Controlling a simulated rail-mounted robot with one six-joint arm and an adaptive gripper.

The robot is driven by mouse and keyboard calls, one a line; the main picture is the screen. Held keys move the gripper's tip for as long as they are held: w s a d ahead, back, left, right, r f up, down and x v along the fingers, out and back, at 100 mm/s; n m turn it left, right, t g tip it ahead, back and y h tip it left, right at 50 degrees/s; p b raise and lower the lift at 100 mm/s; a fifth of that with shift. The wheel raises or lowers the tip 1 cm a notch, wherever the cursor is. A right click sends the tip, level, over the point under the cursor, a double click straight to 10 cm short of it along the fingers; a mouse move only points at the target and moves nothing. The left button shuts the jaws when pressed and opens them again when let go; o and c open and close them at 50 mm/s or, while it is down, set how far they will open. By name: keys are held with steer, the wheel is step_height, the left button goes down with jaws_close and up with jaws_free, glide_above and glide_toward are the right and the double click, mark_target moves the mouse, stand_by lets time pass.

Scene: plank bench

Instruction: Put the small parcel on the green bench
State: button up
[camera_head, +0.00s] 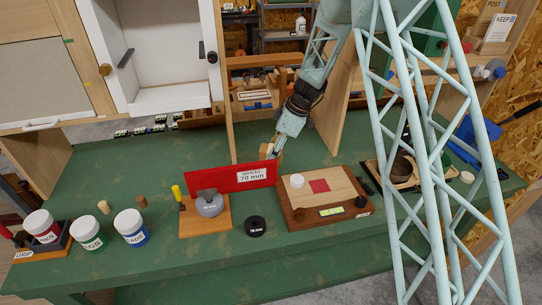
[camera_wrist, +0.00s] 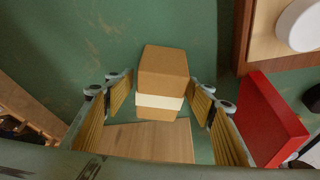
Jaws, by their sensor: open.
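The small parcel, a brown cardboard box with a white band, shows in the wrist view (camera_wrist: 163,62). It is between the two fingers of my gripper (camera_wrist: 161,92), with gaps visible on both sides. My gripper is open. In the head view my gripper (camera_head: 271,152) points down behind the red sign, and the parcel is mostly hidden there. The green bench (camera_head: 330,155) spreads under everything; its green top also surrounds the parcel in the wrist view (camera_wrist: 60,50). A light wooden piece (camera_wrist: 150,142) lies just below the parcel; I cannot tell whether they touch.
The red sign (camera_head: 225,180) reading "WHEEL 70 mm" stands close in front of my gripper. Several jars (camera_head: 131,228) are at the left. Bench space behind the jars (camera_head: 110,170) is clear.

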mark_target(271, 148)
steer(key=shift+c, duration=0.5)
steer(key=c, duration=1)
steer(key=shift+r, duration=0.15)
steer(key=shift+r, duration=4.9)
